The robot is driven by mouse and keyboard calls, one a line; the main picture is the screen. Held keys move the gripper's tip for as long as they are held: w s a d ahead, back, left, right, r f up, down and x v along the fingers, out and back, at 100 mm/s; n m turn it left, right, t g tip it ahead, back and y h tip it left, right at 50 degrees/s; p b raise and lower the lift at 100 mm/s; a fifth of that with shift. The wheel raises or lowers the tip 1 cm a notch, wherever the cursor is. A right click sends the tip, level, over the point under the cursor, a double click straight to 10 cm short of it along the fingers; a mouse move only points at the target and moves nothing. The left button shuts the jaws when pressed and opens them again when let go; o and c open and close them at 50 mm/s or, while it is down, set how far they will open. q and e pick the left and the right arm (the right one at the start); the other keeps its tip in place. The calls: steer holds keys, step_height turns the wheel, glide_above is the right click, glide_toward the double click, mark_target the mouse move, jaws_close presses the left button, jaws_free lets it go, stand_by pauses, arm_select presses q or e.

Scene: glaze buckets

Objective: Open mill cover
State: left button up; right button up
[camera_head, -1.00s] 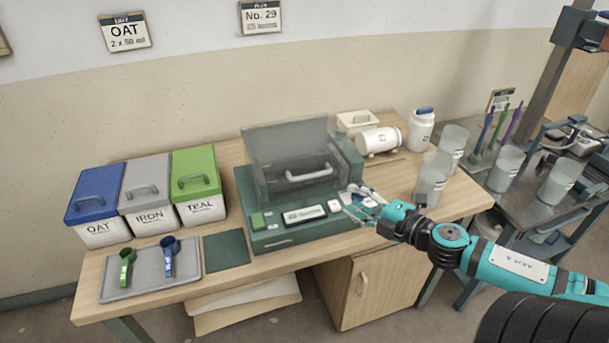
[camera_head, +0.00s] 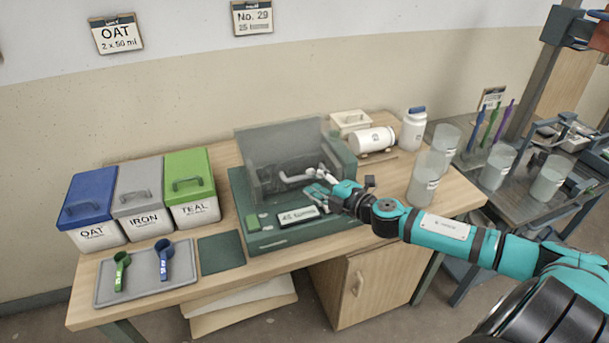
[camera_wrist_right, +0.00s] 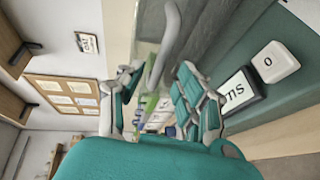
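The mill (camera_head: 238,195) is a dark green machine in the middle of the table. Its smoky see-through cover (camera_head: 270,147) stands over it and looks down, with a pale grey bar handle (camera_head: 292,178) on its front. My right gripper (camera_head: 318,187) is at the right end of this handle. In the right wrist view the handle (camera_wrist_right: 168,40) reaches down between the spread fingers of the gripper (camera_wrist_right: 160,100). The fingers look open, with no clear grip on the bar. My left gripper is not in view.
Blue, grey and green lidded bins (camera_head: 191,187) stand at the left, behind a grey tray (camera_head: 128,293) with two scoops. A white jar (camera_head: 413,129), a lying white bottle (camera_head: 370,140) and clear cups (camera_head: 424,178) stand at the right.

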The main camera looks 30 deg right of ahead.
mark_target(306, 177)
steer(key=shift+p+x, duration=0.4)
steer(key=shift+x, duration=1.7)
jaws_close()
